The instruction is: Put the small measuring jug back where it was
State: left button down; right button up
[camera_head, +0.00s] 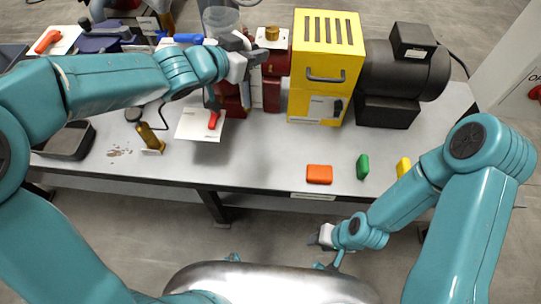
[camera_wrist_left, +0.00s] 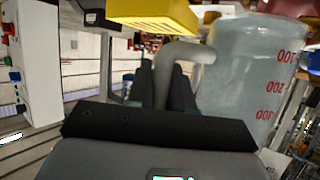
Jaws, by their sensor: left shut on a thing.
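The small measuring jug (camera_head: 221,20) is translucent grey and shows at the top of the head view. In the left wrist view the jug (camera_wrist_left: 250,75) fills the right side, with red graduation numbers on its wall. My left gripper (camera_head: 238,50) is shut on the jug's grey handle (camera_wrist_left: 172,55). The gripper fingers (camera_wrist_left: 168,92) sit either side of the handle in the wrist view. The jug's base is hidden in the head view, so I cannot tell whether it touches anything. My right gripper (camera_head: 327,236) is low in front of the bench, its jaw opening too small to tell.
A yellow box (camera_head: 325,75) and a dark motor (camera_head: 400,75) stand right of my left gripper. Red machine parts (camera_head: 272,85) are close beside it.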

pick_arm(q)
jog(key=s+d+f+m+g+h+b, duration=0.6)
jog(key=f+b, duration=0.3)
jog(key=b, duration=0.3)
jog(key=f+m+g+b, duration=0.1)
jog(key=f+b, duration=0.3)
jog(key=f, duration=0.5)
jog(key=f+m+g+b, duration=0.1)
jog(key=f+b, duration=0.3)
jog(key=f, duration=0.5)
jog(key=s+a+f+m+g+b, duration=0.1)
jog(key=f+b, duration=0.4)
jog(key=f, duration=0.3)
jog(key=shift+f, duration=0.4)
jog(key=shift+r, duration=0.1)
jog(key=shift+f, duration=0.2)
jog(key=c, duration=1)
grip_release()
